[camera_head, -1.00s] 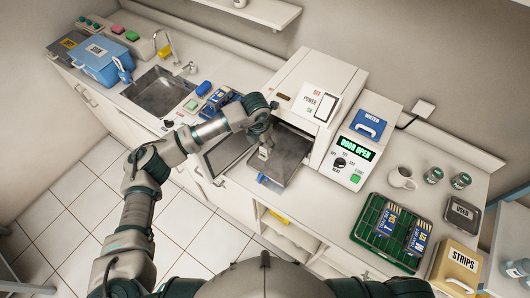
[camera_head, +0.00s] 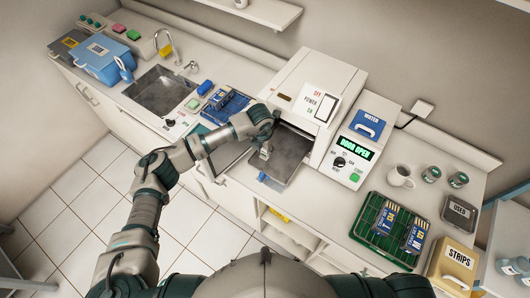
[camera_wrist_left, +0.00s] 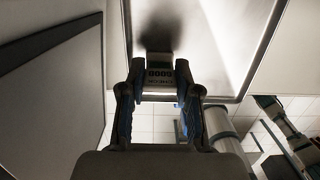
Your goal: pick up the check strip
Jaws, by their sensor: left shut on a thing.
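My left gripper (camera_head: 265,143) is over the grey metal tray (camera_head: 286,160) that sticks out of the open sterilizer. In the left wrist view, the two blue-padded fingers of the gripper (camera_wrist_left: 160,98) are shut on a small grey piece with printed marks, which looks like the check strip (camera_wrist_left: 160,77). In the head view the strip (camera_head: 265,153) is a small pale piece below the fingers. The tray fills the space behind it in the wrist view; I cannot tell whether the strip touches it. My right gripper is out of view.
The sterilizer (camera_head: 311,92) has its door down and its panel reads DOOR OPEN. A green rack (camera_head: 370,237) with blue pouches and a yellow STRIPS box (camera_head: 454,268) stand at the right. A white mug (camera_head: 401,176) is near the panel. A sink (camera_head: 163,93) is at the left.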

